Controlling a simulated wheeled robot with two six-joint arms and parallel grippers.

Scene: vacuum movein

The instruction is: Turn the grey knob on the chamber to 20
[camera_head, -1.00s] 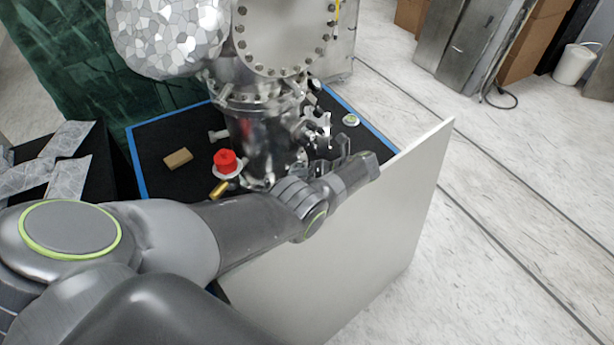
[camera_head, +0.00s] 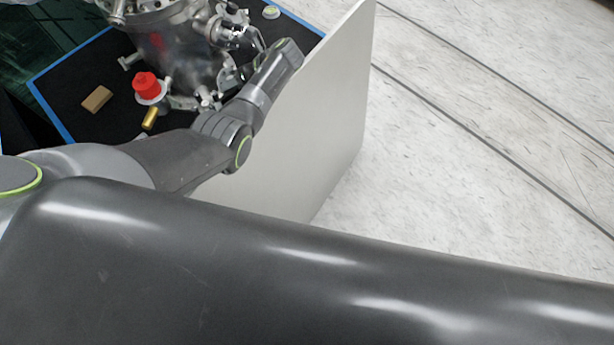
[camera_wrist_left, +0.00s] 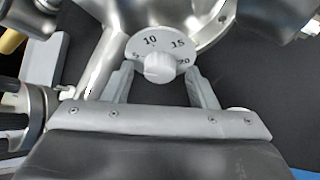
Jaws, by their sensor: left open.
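The steel chamber (camera_head: 175,50) stands on a black mat at the upper left of the head view. In the left wrist view the round grey knob (camera_wrist_left: 159,68) sits at the lower edge of a pale dial plate (camera_wrist_left: 150,46) marked 5, 10, 15 and 20. I cannot tell which number the knob points to. My left gripper (camera_wrist_left: 160,74) is open, with one finger on each side of the knob; I see no clear contact. In the head view my left wrist (camera_head: 268,75) reaches to the chamber's right side, and the knob cannot be made out there. My right gripper is out of view.
A white upright panel (camera_head: 300,150) stands close beside my left arm. A red cap (camera_head: 146,86), a brass piece (camera_head: 150,118) and a tan block (camera_head: 97,99) are on the chamber's left side. A dark arm link of mine covers the bottom of the head view.

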